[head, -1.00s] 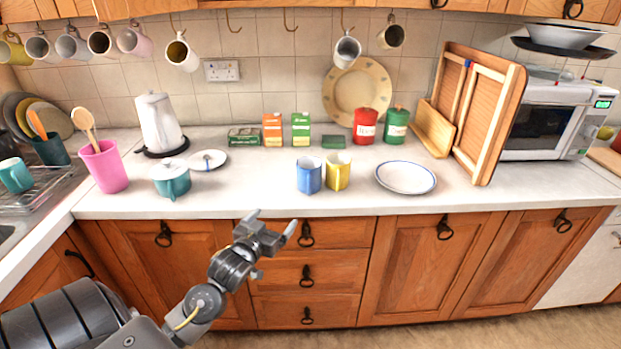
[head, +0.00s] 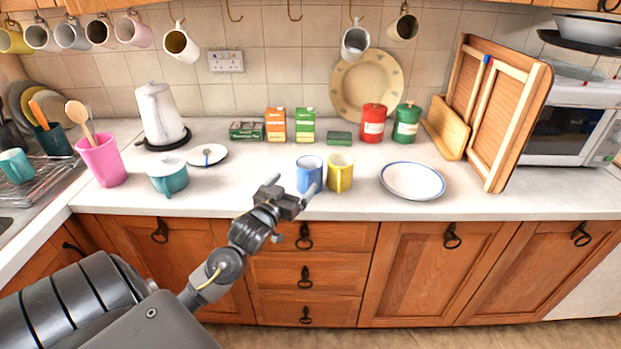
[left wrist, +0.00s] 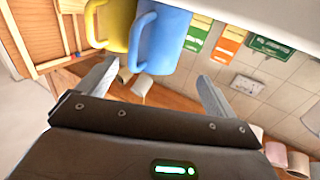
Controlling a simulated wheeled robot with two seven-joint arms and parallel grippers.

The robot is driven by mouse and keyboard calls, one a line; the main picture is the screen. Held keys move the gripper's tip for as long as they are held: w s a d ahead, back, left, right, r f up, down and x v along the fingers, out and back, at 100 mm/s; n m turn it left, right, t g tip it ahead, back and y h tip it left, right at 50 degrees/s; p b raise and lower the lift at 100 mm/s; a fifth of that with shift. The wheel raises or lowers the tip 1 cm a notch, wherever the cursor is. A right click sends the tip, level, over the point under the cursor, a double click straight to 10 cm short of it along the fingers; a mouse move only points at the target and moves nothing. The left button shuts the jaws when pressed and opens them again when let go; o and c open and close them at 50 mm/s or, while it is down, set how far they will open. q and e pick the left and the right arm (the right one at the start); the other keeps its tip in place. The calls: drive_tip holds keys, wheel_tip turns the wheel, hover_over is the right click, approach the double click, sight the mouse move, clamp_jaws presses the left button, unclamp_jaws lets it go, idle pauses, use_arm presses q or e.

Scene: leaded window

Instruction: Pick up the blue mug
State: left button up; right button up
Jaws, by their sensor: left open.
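The blue mug (head: 309,174) stands upright on the white worktop, just left of the yellow mug (head: 340,173). In the left wrist view the blue mug (left wrist: 162,38) shows with its handle on the left, close beside the yellow mug (left wrist: 115,22). My left gripper (head: 292,187) is at the worktop's front edge, in front of and a little left of the blue mug. Its fingers are spread and empty. In the left wrist view the open fingers (left wrist: 155,88) point toward the blue mug, which lies beyond them. My right gripper is not in view.
A white plate with a blue rim (head: 412,180) lies right of the mugs. A teal pot (head: 168,177) and a pink utensil cup (head: 102,161) stand to the left. Tea boxes (head: 276,125) and a green tin (head: 339,138) stand behind. Worktop between pot and blue mug is clear.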

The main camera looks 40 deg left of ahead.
sight(304, 176)
use_arm(q)
drive_tip(key=shift+w+a, duration=0.1)
drive_tip(key=shift+w, duration=0.9)
drive_tip(key=x, duration=0.1)
drive_tip(key=p+x, duration=0.1)
drive_tip(key=x, duration=0.3)
drive_tip(key=shift+d+f+p, duration=0.1)
drive_tip(key=shift+d+p, duration=0.2)
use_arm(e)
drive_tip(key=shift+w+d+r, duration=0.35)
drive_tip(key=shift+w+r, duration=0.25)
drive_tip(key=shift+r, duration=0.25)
use_arm(q)
drive_tip(key=shift+c, duration=0.4)
